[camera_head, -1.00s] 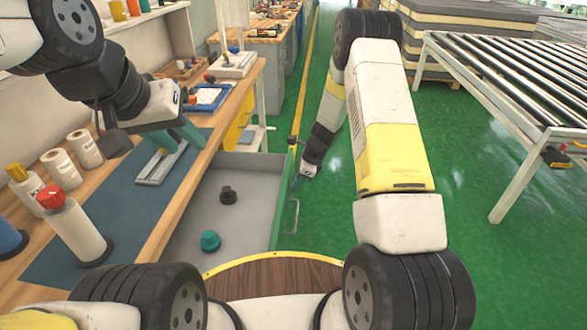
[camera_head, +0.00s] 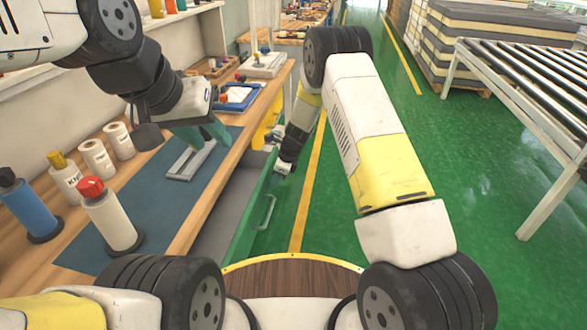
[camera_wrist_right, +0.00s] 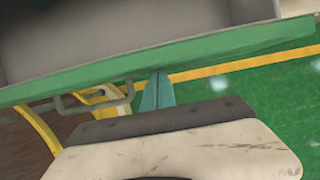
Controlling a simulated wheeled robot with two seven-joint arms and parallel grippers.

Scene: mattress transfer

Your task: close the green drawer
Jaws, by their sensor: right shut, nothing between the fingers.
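The green drawer (camera_head: 250,212) under the workbench is part open, with a narrow strip of its grey inside (camera_head: 222,222) showing. Its front has a metal handle (camera_head: 265,212), which also shows in the right wrist view (camera_wrist_right: 100,103). My right gripper (camera_head: 284,168) is at the far end of the drawer front, on its outer side. In the right wrist view its fingers (camera_wrist_right: 157,92) are shut and empty, with tips at the green front (camera_wrist_right: 215,47); contact is hard to confirm. My left gripper (camera_head: 205,132) hangs open above the bench, over a grey metal piece (camera_head: 190,161).
The wooden workbench (camera_head: 225,165) carries a blue mat (camera_head: 150,205), bottles and white rolls on the left. A roller conveyor (camera_head: 520,85) and stacked mattresses (camera_head: 465,50) stand on the right. Green floor (camera_head: 330,215) is clear beside the drawer.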

